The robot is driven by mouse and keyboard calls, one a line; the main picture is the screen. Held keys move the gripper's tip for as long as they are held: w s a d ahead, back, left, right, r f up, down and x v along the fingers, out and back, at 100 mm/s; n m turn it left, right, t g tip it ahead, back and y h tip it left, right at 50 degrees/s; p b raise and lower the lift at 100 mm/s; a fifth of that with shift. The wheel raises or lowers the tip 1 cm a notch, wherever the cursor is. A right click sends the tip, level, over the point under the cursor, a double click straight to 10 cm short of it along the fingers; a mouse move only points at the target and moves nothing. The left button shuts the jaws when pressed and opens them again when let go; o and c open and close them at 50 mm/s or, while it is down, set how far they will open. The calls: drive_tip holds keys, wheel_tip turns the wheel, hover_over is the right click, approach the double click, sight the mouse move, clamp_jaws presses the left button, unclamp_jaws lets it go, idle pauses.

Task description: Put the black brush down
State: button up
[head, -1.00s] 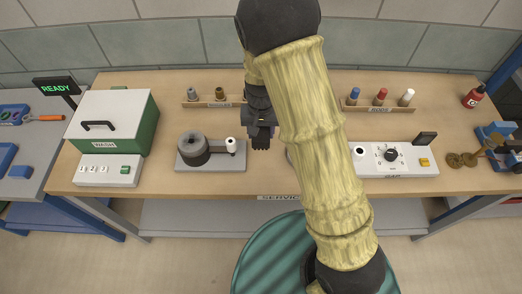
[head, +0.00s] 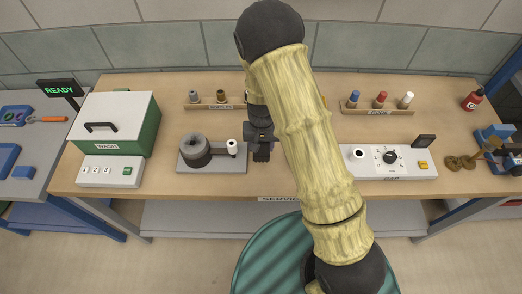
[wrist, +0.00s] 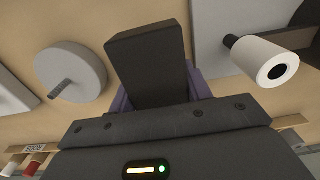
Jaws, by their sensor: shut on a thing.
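The black brush (wrist: 147,68) shows as a dark block in the wrist view, between the purple-grey fingers of my gripper (wrist: 155,92). My gripper is shut on it. In the head view, my gripper (head: 261,139) points down over the front middle of the bench, just right of the grey plate with the dark round block. The brush (head: 262,154) is a small dark shape below the fingers there. I cannot tell whether it touches the bench top.
The grey plate (head: 226,164) with a white roller (head: 232,147) stands close on the left. A grey disc (wrist: 72,72) lies near the brush in the wrist view. A control panel (head: 370,172) stands right, a wash box (head: 115,118) left. Racks (head: 378,109) line the back.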

drive_tip(key=shift+w+f+p, duration=0.1)
drive_tip(key=shift+f+p, duration=0.25)
drive_tip(key=shift+f, duration=1.55)
drive_tip(key=shift+f, duration=0.2)
drive_tip(key=o, duration=0.8)
drive_tip(key=shift+s, duration=0.25)
drive_tip(key=shift+o, duration=0.2)
drive_tip(key=shift+d+f, duration=0.1)
